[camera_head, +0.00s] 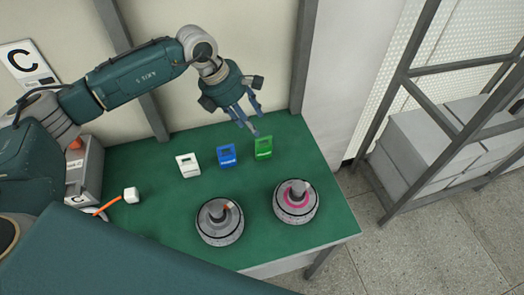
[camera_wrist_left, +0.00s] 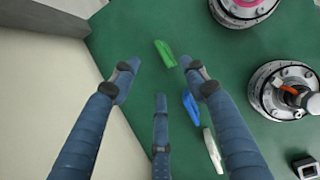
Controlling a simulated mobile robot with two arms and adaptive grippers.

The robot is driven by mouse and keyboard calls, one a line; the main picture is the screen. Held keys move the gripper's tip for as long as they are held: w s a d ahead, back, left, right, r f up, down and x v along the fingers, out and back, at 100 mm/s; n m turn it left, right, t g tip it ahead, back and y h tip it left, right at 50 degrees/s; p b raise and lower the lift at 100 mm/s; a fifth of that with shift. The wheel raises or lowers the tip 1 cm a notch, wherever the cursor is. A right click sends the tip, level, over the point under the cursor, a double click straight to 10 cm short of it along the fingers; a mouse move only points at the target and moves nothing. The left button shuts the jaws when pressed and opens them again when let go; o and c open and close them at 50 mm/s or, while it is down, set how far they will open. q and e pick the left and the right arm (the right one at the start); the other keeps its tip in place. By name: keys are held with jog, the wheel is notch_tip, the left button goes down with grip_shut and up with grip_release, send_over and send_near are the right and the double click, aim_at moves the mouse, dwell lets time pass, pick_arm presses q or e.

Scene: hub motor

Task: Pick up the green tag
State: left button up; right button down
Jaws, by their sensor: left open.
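The green tag (camera_head: 263,147) lies at the right end of a row of tags on the green table. In the left wrist view the green tag (camera_wrist_left: 166,54) shows ahead of the fingertips, slightly slanted. My left gripper (camera_head: 247,119) is open and empty, with its fingers pointing down just above and behind the green tag. In the left wrist view the fingers of my left gripper (camera_wrist_left: 156,85) are spread apart, and the tag is beyond them, not between them. My right gripper is in neither view.
A blue tag (camera_head: 226,155) and a white tag (camera_head: 188,165) stand left of the green one. Two hub motors (camera_head: 219,222) (camera_head: 296,201) sit nearer the front. A wall is behind the table; a shelf rack (camera_head: 440,130) stands right.

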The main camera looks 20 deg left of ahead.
aim_at(263, 147)
pick_arm(q)
jog(key=x, duration=0.3)
jog(key=b+x, duration=0.1)
jog(key=x, duration=0.1)
jog(key=a+x, duration=0.1)
jog(key=x, duration=0.2)
jog(key=shift+s+f+b, duration=0.3)
jog(key=shift+f+b, duration=0.05)
jog(key=shift+f, duration=0.2)
jog(key=shift+w+d+f, duration=0.15)
jog(key=shift+f, duration=0.4)
jog(key=p+x, duration=0.2)
jog(key=x, duration=0.2)
jog(key=shift+d+f, duration=0.1)
jog(key=shift+f, duration=0.1)
jog(key=shift+d+f, duration=0.1)
jog(key=shift+f, duration=0.1)
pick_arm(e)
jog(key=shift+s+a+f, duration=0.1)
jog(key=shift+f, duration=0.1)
pick_arm(q)
jog(key=shift+c, duration=1.3)
grip_shut()
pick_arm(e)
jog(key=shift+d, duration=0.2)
